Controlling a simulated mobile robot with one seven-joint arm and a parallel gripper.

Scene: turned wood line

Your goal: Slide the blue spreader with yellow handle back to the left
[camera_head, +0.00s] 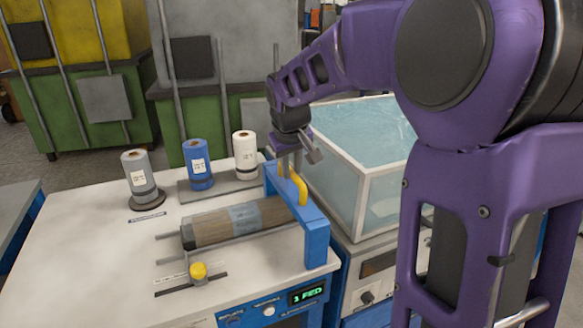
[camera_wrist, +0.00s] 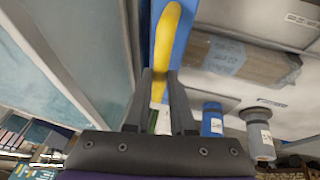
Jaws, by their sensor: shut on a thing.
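The blue spreader (camera_head: 318,232) is a blue frame standing at the right end of the white work table, beside the end of a turned wood piece (camera_head: 222,222) with a grey-blue band around its middle. Its yellow handle (camera_head: 299,188) is on top. My gripper (camera_head: 291,171) reaches down from above and is shut on the yellow handle. In the wrist view the yellow handle (camera_wrist: 158,50) runs between my gripper's fingertips (camera_wrist: 160,78), with the blue spreader (camera_wrist: 180,30) behind it. The exact finger contact is partly hidden in the head view.
Grey (camera_head: 139,178), blue (camera_head: 197,165) and white (camera_head: 244,155) spools stand along the table's back. A glass-walled tank (camera_head: 361,180) stands close on the right. Table left of the wood is clear.

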